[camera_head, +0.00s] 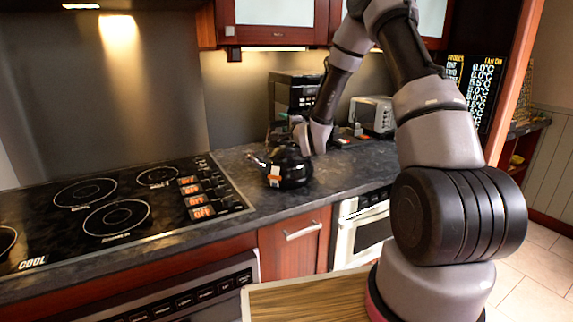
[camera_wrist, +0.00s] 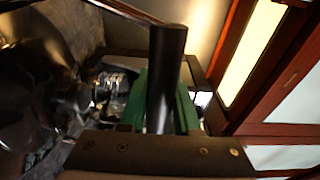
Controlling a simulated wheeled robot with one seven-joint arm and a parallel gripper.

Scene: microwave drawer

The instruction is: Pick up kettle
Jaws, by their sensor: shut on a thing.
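The kettle (camera_head: 287,168) is glossy black and stands upright on the dark countertop, right of the cooktop, with a small orange and white label on its front. My gripper (camera_head: 284,128) reaches down from the right to the kettle's top. In the wrist view my gripper (camera_wrist: 163,105) is shut on the kettle's dark, rod-like handle (camera_wrist: 166,75), which lies between the green finger pads. The kettle's shiny body (camera_wrist: 35,70) fills the left of the wrist view. In the head view my wrist partly hides the handle.
A black cooktop (camera_head: 115,210) lies left of the kettle. A black appliance (camera_head: 292,92) stands behind it, and a toaster (camera_head: 372,115) farther right. Wall cabinets (camera_head: 275,20) hang above, close to my gripper in the wrist view. A wooden surface (camera_head: 305,298) is in front.

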